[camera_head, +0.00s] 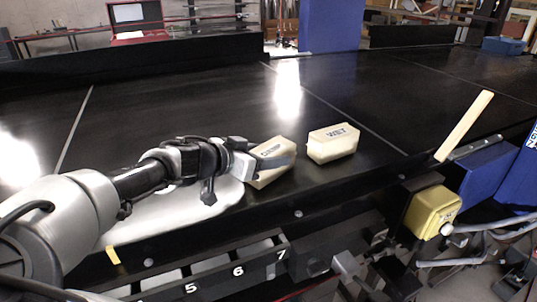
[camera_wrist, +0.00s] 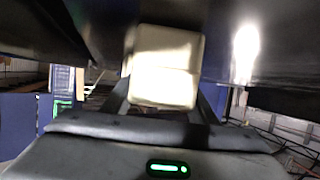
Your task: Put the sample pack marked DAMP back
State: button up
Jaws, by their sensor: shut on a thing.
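A cream block-shaped sample pack (camera_head: 264,180) is between the fingers of my gripper (camera_head: 272,162) near the front edge of the black belt. Its dark lettering is partly hidden and hard to read; it may be DAMP. In the wrist view the pack (camera_wrist: 166,65) fills the space between the fingers. It is at or close to the belt surface; I cannot tell whether it touches. A second cream pack (camera_head: 332,145), marked WET, lies on the belt just right of it, apart from my gripper.
The black belt (camera_head: 190,105) is wide and clear behind the packs. A flat white shape (camera_head: 170,215) lies under my arm. Numbers 5, 6, 7 mark the front rail.

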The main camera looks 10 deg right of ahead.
jog(key=shift+f, duration=0.15)
jog(key=o, duration=1.7)
jog(key=shift+r, duration=0.3)
jog(key=b+v, duration=0.1)
jog(key=v, duration=1.1)
jog(key=shift+f, duration=0.15)
